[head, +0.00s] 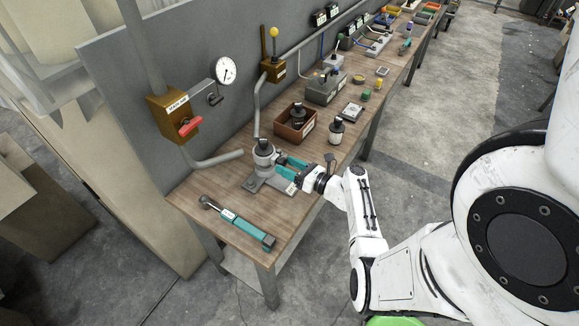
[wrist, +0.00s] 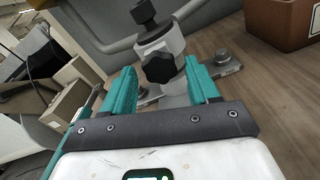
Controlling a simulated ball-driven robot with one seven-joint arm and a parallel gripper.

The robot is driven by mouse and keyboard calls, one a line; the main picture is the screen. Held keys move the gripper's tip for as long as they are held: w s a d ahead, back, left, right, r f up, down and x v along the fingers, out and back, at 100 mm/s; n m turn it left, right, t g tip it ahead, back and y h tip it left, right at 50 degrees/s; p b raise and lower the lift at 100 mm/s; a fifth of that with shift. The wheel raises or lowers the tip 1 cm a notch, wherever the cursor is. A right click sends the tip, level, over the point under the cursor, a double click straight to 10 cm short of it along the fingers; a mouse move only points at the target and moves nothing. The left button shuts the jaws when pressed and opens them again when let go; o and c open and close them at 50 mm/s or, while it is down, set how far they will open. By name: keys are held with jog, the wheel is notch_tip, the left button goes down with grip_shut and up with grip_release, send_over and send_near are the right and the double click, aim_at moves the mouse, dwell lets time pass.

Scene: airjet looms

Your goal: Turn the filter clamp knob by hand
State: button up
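The filter unit (head: 263,158) is a grey cylinder with a black top, upright on a flat grey base on the bench; in the wrist view (wrist: 162,45) its pale body shows. The black lobed clamp knob (wrist: 160,68) sticks out of its side towards my gripper; in the head view my gripper hides it. My gripper (head: 281,161) is at the unit's right side, its teal fingers pointing at it. In the wrist view my gripper (wrist: 160,82) is open, with one finger on each side of the knob's line. The knob shows between the fingertips, and no contact is visible.
A teal-handled wrench (head: 238,224) lies near the bench's front end. A brown bin (head: 296,140) and a black-capped white jar (head: 336,132) stand beyond the unit. A red-handled valve box (head: 172,112) and a gauge (head: 225,70) are on the wall panel behind.

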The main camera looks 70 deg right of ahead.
jog(key=shift+v, duration=1.05)
